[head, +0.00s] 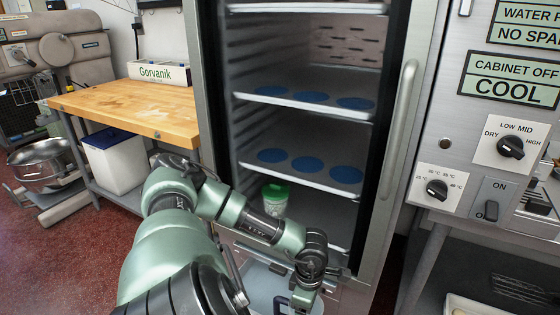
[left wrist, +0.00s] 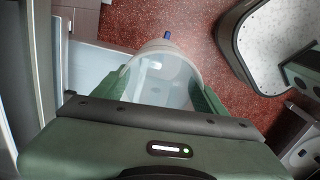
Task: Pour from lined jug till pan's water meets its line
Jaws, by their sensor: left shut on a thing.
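My left gripper (left wrist: 160,100) is shut on a clear, pale jug (left wrist: 160,74), its two green fingers on either side of it. A small blue part (left wrist: 167,36) shows at the jug's far end. In the head view, my left arm reaches to the front of the open cabinet, and the left gripper (head: 304,298) is low at the bottom edge. A pale translucent shape (head: 262,287) beside it looks like part of the jug. I cannot make out the jug's line, the water level or the pan. My right gripper is not in view.
The tall open cabinet (head: 395,150) has shelves with blue discs (head: 310,96) and a green-lidded tub (head: 275,198) low inside. A control panel (head: 470,135) is on the right. A wooden bench (head: 140,105) and steel bowl (head: 45,165) stand left, above red floor (head: 60,255).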

